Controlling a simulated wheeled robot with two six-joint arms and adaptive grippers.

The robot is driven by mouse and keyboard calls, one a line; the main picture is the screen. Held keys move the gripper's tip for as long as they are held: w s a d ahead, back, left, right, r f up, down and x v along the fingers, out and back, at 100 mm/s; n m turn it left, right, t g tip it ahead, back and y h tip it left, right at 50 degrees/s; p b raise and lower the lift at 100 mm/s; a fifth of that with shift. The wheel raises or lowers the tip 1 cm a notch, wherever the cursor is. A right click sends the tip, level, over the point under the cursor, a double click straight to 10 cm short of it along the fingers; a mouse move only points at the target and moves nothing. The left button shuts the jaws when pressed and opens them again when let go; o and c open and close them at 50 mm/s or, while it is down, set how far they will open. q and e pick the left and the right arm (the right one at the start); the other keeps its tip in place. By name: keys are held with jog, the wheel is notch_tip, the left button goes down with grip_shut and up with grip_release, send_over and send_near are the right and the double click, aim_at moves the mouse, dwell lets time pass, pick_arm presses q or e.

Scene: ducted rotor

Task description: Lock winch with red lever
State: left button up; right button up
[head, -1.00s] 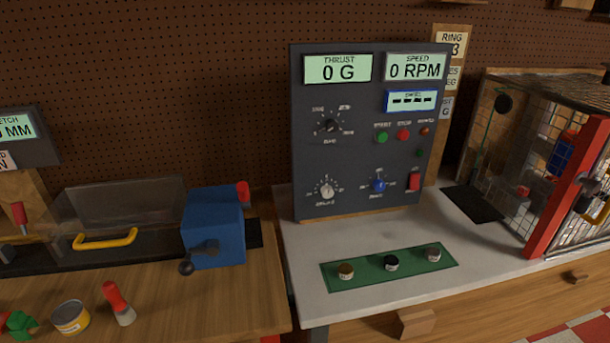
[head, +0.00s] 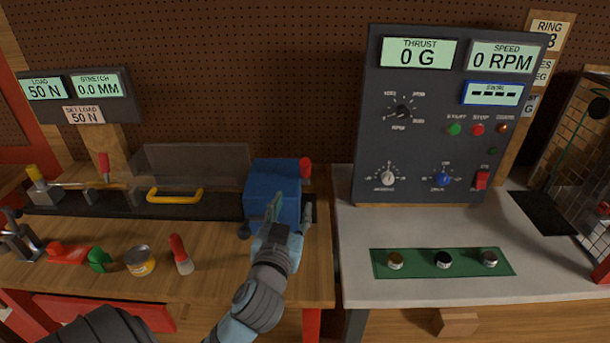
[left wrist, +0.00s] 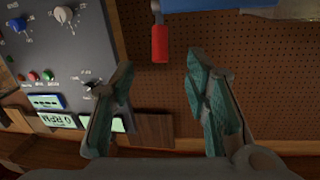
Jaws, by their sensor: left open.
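The blue winch box (head: 262,178) stands at the right end of the dark rail on the wooden bench. Its red lever (head: 305,168) sticks up at its right side. The lever also shows in the left wrist view (left wrist: 159,43), hanging from the top in that upside-down picture. My left gripper (head: 289,213) is open and empty in front of the winch in the head view, covering part of its front and crank. In the left wrist view the lever lines up with the gap between the fingertips (left wrist: 161,70), apart from both fingers. My right gripper is not in view.
A control panel (head: 425,130) stands to the right on a white table, behind a green strip (head: 420,265) with three small parts. A clear cover with a yellow handle (head: 175,195) sits left of the winch. A red-handled tool (head: 181,256) and tin (head: 140,262) lie in front.

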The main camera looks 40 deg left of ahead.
aim_at(304, 170)
pick_arm(q)
jog(key=shift+t, duration=0.3)
jog(key=x, duration=0.4)
jog(key=r+x, duration=0.1)
jog(key=x, duration=0.9)
jog(key=shift+w+r+p, duration=0.2)
jog(key=shift+w+p, duration=0.05)
jog(key=shift+p, duration=0.1)
grip_shut()
